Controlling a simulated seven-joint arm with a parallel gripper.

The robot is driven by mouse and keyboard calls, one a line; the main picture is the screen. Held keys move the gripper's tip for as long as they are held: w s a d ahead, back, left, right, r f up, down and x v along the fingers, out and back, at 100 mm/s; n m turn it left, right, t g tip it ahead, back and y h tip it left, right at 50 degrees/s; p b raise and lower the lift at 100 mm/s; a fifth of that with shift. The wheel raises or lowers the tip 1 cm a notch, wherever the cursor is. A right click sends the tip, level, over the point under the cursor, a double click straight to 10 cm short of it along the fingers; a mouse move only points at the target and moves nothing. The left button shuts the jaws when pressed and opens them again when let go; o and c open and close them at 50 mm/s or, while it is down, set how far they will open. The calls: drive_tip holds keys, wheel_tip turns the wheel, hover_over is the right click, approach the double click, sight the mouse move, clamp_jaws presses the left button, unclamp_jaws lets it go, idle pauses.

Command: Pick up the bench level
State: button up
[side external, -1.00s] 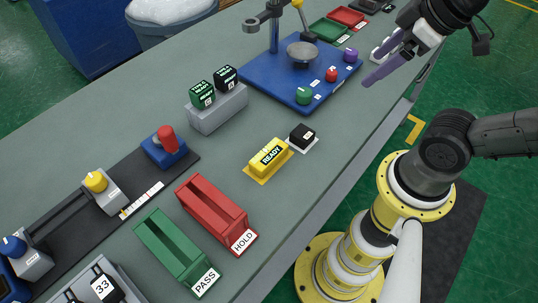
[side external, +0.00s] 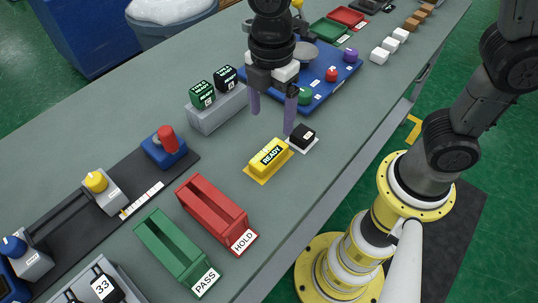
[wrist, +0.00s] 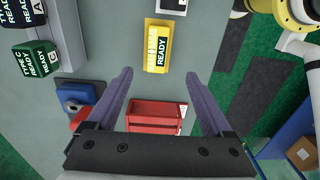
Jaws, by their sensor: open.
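A yellow bar-shaped block (side external: 268,158) marked READY lies on a yellow pad near the bench's front edge; I take it to be the bench level. It also shows upright in the upper middle of the wrist view (wrist: 157,49). My gripper (side external: 272,122) is open and empty, with its purple fingers pointing down above the bench, behind the yellow block in the side view. In the wrist view the open fingers (wrist: 158,76) spread wide below the block in the picture, apart from it.
A black block (side external: 302,134) on a white pad sits close to the yellow block. A red HOLD tray (side external: 208,214) and a green PASS tray (side external: 170,247) stand in front. A blue platform (side external: 340,82) lies beyond.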

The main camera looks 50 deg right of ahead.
hover_over(269, 153)
drive_tip(key=f, duration=0.6)
drive_tip(key=shift+s+d+f, duration=0.1)
drive_tip(key=shift+s+f, duration=0.05)
drive_tip(key=shift+s, duration=0.1)
drive_tip(key=shift+w+f, duration=0.15)
drive_tip(key=shift+f, duration=1.2)
drive_tip(key=shift+w+f, duration=0.1)
drive_tip(key=shift+f, duration=1.25)
drive_tip(key=shift+r, duration=0.1)
clamp_jaws()
